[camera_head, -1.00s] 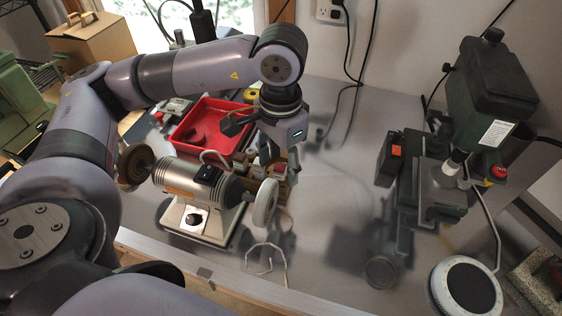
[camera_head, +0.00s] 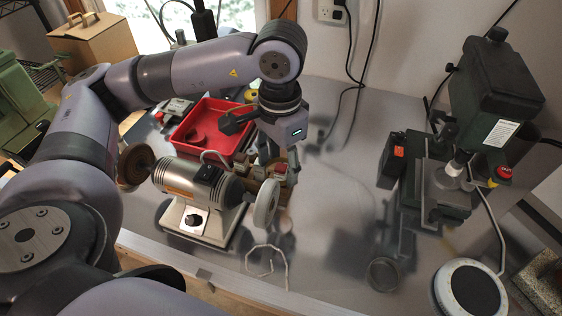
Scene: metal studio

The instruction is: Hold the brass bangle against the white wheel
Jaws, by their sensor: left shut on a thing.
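The white wheel (camera_head: 266,205) is on the right end of the bench grinder (camera_head: 187,180), near the table's front edge. My left gripper (camera_head: 266,152) points down behind the grinder, above and behind the wheel and apart from it. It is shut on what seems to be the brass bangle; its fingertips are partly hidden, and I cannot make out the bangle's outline. My right gripper is not in view.
A red tray (camera_head: 212,122) stands behind the grinder. Small brown and red items (camera_head: 280,170) are behind the wheel. A drill press (camera_head: 490,95) stands at the right.

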